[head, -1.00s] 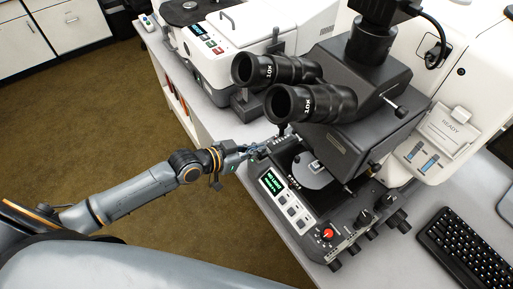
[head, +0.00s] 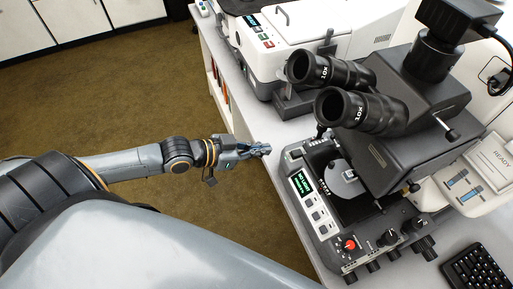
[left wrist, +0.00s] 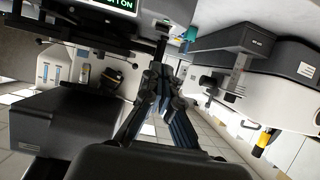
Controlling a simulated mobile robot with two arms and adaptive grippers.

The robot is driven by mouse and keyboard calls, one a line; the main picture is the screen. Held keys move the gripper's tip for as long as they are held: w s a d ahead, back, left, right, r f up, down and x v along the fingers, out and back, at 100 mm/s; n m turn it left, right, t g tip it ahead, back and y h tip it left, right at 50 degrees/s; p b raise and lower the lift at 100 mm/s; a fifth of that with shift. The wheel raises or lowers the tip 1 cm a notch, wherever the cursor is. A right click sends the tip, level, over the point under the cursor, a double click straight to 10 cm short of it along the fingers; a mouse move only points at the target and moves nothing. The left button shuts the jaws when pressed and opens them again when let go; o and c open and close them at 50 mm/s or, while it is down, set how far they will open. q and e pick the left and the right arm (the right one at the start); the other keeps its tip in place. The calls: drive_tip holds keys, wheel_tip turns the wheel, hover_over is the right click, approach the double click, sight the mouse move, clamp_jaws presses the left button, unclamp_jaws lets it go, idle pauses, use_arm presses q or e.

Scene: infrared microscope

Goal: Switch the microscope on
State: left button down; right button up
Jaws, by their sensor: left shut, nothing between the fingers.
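The microscope (head: 392,150) stands on the bench at the right of the head view, with two black 10X eyepieces (head: 346,108). Its base has a lit display (head: 302,183) with green text, grey buttons (head: 316,216) and a red knob (head: 350,244). My right gripper is out of sight.
A white instrument (head: 272,50) stands behind on the same bench. A black keyboard (head: 478,272) lies at the lower right. Slides sit on a white holder marked READY (head: 490,160). The brown floor (head: 110,95) left of the bench is clear.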

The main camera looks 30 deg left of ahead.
use_arm(q)
drive_tip(key=shift+v, duration=0.8)
drive_tip(key=shift+r, duration=0.1)
drive_tip(key=a+f+n+y, duration=0.25)
drive_tip(key=a+f, duration=0.35)
drive_tip(key=f, duration=0.4)
drive_tip(key=a+f+n+y, duration=0.1)
drive_tip(key=a+f+y, duration=0.2)
drive_tip(key=a+f, duration=0.45)
drive_tip(key=s+a+f+n+g+y, duration=0.1)
drive_tip(key=s+f+g, duration=0.1)
drive_tip(key=s+f, duration=0.5)
drive_tip(key=s+f+n+g+y, duration=0.1)
drive_tip(key=s+f+y, duration=0.1)
drive_tip(key=f, duration=0.9)
drive_tip(key=s+d+f+g, duration=0.2)
drive_tip(key=s+d+f, duration=0.2)
drive_tip(key=s, duration=0.4)
drive_tip(key=s+d+f+g, duration=0.2)
drive_tip(key=s+d+f, duration=0.2)
drive_tip(key=s, duration=0.4)
drive_tip(key=s+d+f+g, duration=0.2)
drive_tip(key=s+d+f, duration=0.3)
drive_tip(key=s, duration=0.3)
drive_tip(key=shift+s+f, duration=0.3)
drive_tip(key=shift+f, duration=0.45)
